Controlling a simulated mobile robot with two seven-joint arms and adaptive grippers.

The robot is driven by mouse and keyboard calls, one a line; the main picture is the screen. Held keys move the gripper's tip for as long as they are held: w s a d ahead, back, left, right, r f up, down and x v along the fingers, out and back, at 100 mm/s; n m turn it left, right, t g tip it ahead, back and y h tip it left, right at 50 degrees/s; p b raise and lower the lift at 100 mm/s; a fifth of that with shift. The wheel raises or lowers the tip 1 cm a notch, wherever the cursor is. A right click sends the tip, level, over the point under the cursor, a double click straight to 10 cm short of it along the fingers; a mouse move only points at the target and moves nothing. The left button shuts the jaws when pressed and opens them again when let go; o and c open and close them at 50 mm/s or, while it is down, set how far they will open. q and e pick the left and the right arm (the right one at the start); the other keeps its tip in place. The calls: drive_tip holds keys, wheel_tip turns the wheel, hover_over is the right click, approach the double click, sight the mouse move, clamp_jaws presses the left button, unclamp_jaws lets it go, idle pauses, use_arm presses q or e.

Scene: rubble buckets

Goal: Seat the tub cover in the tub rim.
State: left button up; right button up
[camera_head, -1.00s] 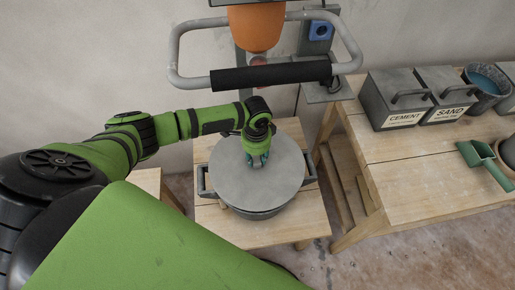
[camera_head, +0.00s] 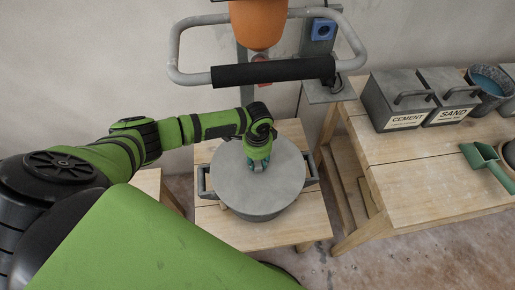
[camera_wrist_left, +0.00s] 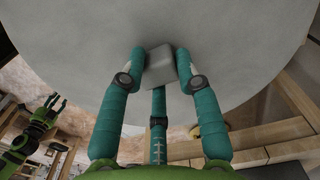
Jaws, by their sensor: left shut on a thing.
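The tub cover (camera_head: 283,182) is a flat grey disc over the tub (camera_head: 203,183), a dark grey vessel with a handle on each side. The cover hides the tub's opening and most of its rim; I cannot tell whether it sits in the rim or just above it. My left gripper (camera_head: 258,166) points down at the cover's middle. In the left wrist view its teal fingers are shut on the grey block-shaped knob (camera_wrist_left: 160,62) of the cover (camera_wrist_left: 225,45). My right gripper (camera_wrist_left: 52,103) shows there at the left, fingers apart and empty.
The tub stands on a low wooden table (camera_head: 300,225). To the right, a wooden bench (camera_head: 410,190) carries cement and sand boxes (camera_head: 400,100), a bucket (camera_head: 488,88) and a green scoop (camera_head: 486,160).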

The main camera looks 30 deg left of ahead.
use_arm(q)
drive_tip(key=shift+f, duration=0.4)
idle(0.5)
drive_tip(key=shift+f, duration=0.15)
idle(0.4)
drive_tip(key=shift+f+b, duration=0.3)
drive_tip(key=shift+f, duration=0.15)
drive_tip(key=shift+f, duration=0.25)
drive_tip(key=o, duration=1.2)
wheel_tip(320, 180, up, 12)
